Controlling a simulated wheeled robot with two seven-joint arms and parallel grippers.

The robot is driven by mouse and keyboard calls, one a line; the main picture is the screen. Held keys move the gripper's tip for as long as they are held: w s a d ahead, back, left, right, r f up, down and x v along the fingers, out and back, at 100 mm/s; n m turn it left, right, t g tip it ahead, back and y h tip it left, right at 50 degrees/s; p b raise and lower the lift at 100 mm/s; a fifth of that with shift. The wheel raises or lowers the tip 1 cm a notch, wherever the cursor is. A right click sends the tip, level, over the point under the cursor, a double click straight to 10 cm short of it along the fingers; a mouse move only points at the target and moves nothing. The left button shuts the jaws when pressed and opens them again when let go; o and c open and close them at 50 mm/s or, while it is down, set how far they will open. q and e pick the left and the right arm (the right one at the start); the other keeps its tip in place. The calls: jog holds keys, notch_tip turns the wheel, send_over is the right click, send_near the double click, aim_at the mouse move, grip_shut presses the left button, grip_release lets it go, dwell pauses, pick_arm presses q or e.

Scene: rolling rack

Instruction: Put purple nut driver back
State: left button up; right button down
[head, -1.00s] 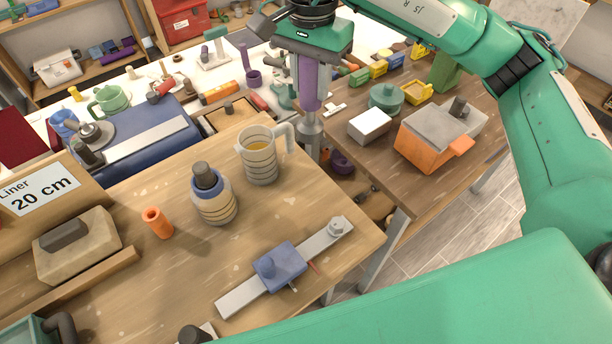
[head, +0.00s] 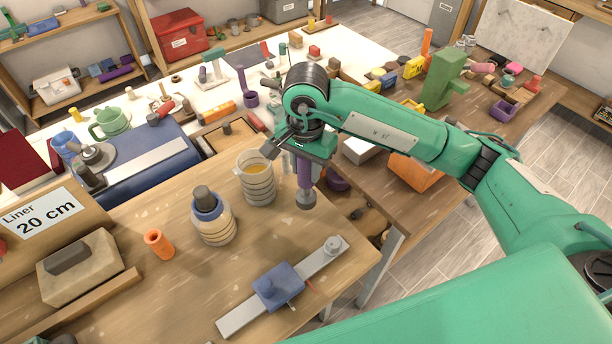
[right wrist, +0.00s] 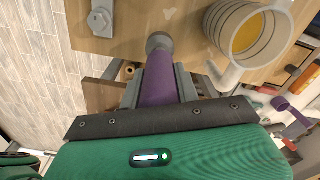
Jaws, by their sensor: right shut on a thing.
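The purple nut driver (head: 305,178) hangs upright in my right gripper (head: 302,163), its grey socket end pointing down. The socket is over the right edge area of the near wooden table, just right of the striped measuring mug; I cannot tell whether it touches the tabletop. In the right wrist view, the purple handle (right wrist: 158,82) sits between the two grey fingers of the gripper (right wrist: 158,92), with the round grey socket beyond it. The place it belongs in is not clear from these views. My left gripper is not in view.
The striped mug (head: 257,180) stands close beside the driver, with a striped bottle (head: 212,220) further left. A blue slider on a metal bar (head: 278,286) lies in front. A darker wooden table (head: 440,190) with an orange box (head: 415,172) stands to the right, across a gap.

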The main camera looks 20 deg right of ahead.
aim_at(306, 181)
jog(key=shift+f+p, duration=0.65)
jog(key=shift+f, duration=1.75)
jog(key=shift+f+b, duration=0.1)
jog(key=shift+b, duration=0.2)
jog(key=c, duration=1)
grip_release()
